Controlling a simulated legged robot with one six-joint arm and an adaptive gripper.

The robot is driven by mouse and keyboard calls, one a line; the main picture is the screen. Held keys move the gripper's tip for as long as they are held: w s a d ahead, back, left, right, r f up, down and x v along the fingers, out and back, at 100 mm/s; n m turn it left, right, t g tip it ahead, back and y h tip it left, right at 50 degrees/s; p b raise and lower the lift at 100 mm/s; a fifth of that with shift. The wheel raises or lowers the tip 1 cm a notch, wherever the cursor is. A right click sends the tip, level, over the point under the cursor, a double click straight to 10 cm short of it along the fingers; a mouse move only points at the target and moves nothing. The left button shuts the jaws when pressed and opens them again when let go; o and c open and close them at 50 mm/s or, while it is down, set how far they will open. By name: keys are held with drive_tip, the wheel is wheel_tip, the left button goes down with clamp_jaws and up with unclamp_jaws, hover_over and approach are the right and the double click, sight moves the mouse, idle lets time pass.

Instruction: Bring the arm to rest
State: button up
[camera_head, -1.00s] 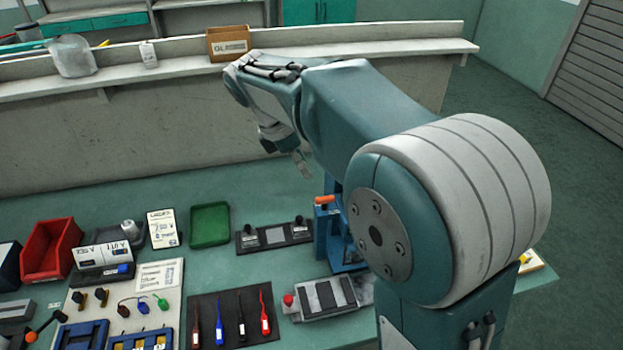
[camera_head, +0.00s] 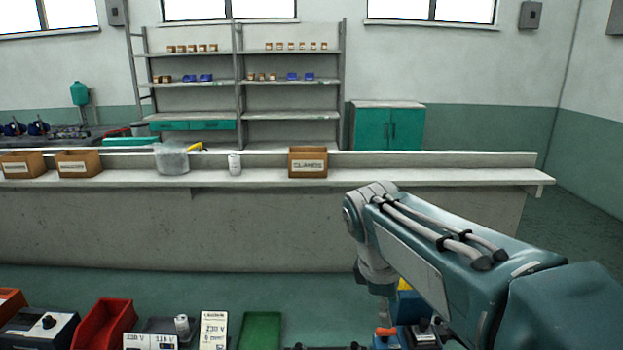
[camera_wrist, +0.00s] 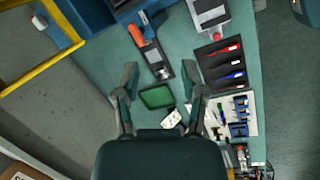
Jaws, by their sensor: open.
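My arm (camera_head: 440,245) reaches in from the lower right in the head view, with its end hanging down over the workbench. My gripper (camera_wrist: 160,70) shows in the wrist view with its two fingers spread wide apart and nothing between them. It points down toward the teal bench (camera_wrist: 180,50). A green tray (camera_wrist: 157,97) lies below, seen between the fingers; it also shows at the bottom of the head view (camera_head: 260,331). In the head view the fingertips are small and partly lost against the equipment behind.
A red bin (camera_head: 103,324) and a white label card (camera_head: 213,329) stand left on the bench. A dark mat with several coloured tools (camera_wrist: 224,62) lies right in the wrist view. A yellow rail (camera_wrist: 42,65) runs at its left. A ledge holds a cardboard box (camera_head: 308,162).

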drive_tip(key=s+d+f+m+t+y, duration=0.1)
drive_tip(key=s+f+m+t, duration=0.1)
drive_tip(key=s+m, duration=0.4)
drive_tip(key=s+d+f+m+t+y, duration=0.1)
drive_tip(key=s+f+m+t, duration=0.1)
drive_tip(key=s+m, duration=0.5)
drive_tip(key=shift+s+d+f+y, duration=0.15)
drive_tip(key=shift+s+f+y, duration=0.2)
drive_tip(key=shift+s, duration=0.85)
